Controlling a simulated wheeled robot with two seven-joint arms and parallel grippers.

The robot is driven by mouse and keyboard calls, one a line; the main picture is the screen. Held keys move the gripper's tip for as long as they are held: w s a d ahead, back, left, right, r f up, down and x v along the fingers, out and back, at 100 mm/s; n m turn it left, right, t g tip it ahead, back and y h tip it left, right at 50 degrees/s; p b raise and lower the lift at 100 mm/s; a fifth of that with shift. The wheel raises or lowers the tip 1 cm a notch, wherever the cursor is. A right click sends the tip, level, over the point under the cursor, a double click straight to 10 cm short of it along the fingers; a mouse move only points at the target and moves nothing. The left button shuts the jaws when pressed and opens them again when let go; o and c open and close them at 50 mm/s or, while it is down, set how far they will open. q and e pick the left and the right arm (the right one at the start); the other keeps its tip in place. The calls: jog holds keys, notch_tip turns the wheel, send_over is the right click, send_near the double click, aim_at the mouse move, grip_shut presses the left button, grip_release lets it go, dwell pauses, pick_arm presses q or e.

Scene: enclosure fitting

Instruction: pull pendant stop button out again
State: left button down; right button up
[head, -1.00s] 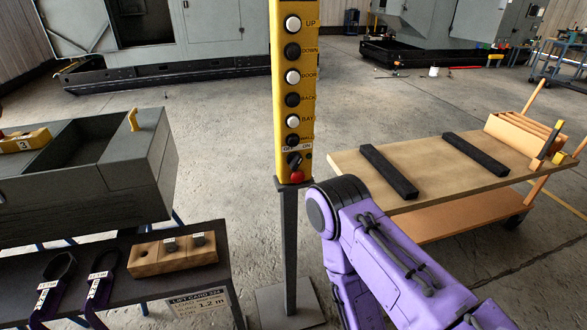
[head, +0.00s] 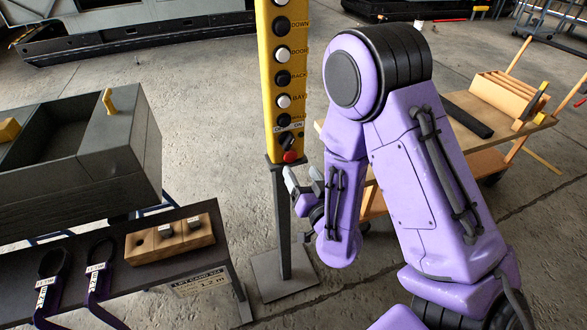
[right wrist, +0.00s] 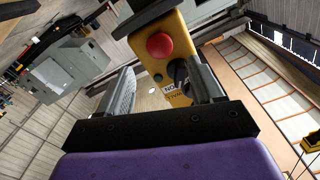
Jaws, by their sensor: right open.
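The yellow pendant (head: 264,75) stands upright on a dark post, with a column of black and white buttons. Its red stop button (head: 290,156) is at the bottom of the face, below a black selector knob (head: 286,138) marked OFF and ON. In the right wrist view the red button (right wrist: 159,46) shows ahead of the jaws, with the selector knob beside it. My right gripper (head: 305,183) is open and empty, just below and beside the pendant's lower end. In the right wrist view its fingers (right wrist: 160,88) are spread, apart from the button. My left gripper is not in view.
A wooden cart (head: 465,125) stands behind my right arm. At left are a grey open box (head: 105,140) and a dark bench (head: 120,277) with slings and a wooden block (head: 170,238). The post's base plate (head: 285,275) is on the floor.

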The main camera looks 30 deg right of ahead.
aim_at(292, 157)
jog(key=p+x, duration=0.1)
jog(key=x, duration=0.4)
jog(key=shift+w+p, duration=0.35)
jog(key=shift+w+d, duration=0.15)
jog(key=shift+w, duration=0.15)
jog(key=shift+s, duration=0.1)
